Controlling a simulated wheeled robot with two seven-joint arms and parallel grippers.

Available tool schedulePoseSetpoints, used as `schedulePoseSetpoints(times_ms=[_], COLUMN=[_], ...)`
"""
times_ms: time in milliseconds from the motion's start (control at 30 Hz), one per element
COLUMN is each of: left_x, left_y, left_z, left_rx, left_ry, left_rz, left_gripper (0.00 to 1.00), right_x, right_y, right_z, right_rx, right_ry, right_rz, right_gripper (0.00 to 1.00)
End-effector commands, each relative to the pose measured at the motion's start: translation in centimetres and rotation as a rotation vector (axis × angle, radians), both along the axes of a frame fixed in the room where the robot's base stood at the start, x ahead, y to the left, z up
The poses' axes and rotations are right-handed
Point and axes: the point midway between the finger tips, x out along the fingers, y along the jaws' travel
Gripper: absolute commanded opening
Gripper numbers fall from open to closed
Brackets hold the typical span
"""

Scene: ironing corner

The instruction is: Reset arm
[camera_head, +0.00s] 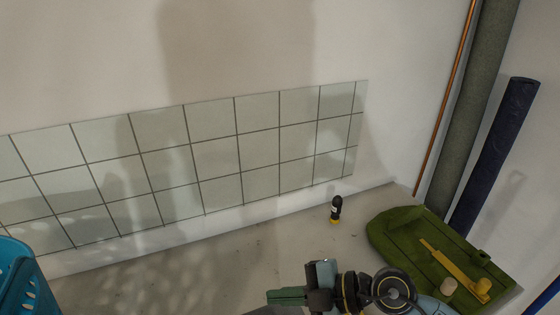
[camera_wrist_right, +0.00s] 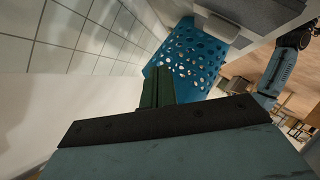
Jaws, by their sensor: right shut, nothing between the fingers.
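My right gripper (camera_head: 270,298) shows at the bottom of the head view, its green fingers pointing left above the grey surface. The fingers are shut and hold nothing. In the right wrist view the shut fingers (camera_wrist_right: 157,88) point ahead towards a blue perforated basket (camera_wrist_right: 190,62), which stands beyond them. My left gripper is not seen in either view. A teal arm link, which looks like mine, shows at the right of the wrist view.
The blue basket (camera_head: 18,282) is at the lower left. A small black and yellow bottle (camera_head: 336,209) stands near the wall. A green tray (camera_head: 400,238) with a yellow tool (camera_head: 455,270) lies at the right. Dark rolls (camera_head: 495,150) lean behind it. The surface between basket and bottle is clear.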

Motion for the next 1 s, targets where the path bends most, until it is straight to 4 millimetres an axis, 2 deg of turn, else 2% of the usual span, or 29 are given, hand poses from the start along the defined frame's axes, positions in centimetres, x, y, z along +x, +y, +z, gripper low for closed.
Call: schedulePoseSetpoints(times_ms=[33,100,200,300,400,467,567,667,700,800,900,1000], left_x=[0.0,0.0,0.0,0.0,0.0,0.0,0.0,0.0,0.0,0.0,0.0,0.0], left_y=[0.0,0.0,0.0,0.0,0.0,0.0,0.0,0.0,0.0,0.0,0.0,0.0], left_z=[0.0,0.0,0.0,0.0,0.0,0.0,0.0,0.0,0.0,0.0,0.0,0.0], left_rx=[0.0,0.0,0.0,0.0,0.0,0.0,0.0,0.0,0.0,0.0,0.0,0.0], left_ry=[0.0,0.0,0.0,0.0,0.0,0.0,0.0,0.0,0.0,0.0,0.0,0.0], left_rz=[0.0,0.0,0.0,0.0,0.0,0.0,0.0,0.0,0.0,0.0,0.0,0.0], left_gripper=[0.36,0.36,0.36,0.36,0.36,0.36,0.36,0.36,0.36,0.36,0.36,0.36], right_x=[0.0,0.8,2.4,4.3,5.7,6.2,6.0,4.3,3.2,-0.3,-3.9,-7.4], right_y=[0.9,1.0,-0.6,-4.0,-8.3,-11.0,-15.4,-19.0,-20.0,-21.8,-22.4,-22.4], right_z=[2.5,5.9,9.9,12.1,12.2,11.3,8.4,4.3,2.5,-1.7,-4.8,-6.8], right_rx=[0.139,0.32,0.534,0.684,0.763,0.776,0.733,0.621,0.559,0.381,0.213,0.065], right_ry=[-0.027,-0.068,-0.104,-0.106,-0.07,-0.027,0.08,0.233,0.305,0.493,0.66,0.804], right_rz=[-0.051,-0.155,-0.352,-0.595,-0.864,-1.029,-1.295,-1.526,-1.603,-1.74,-1.799,-1.81], right_gripper=[0.0,0.0,0.0,0.0,0.0,0.0,0.0,0.0,0.0,0.0,0.0,0.0])
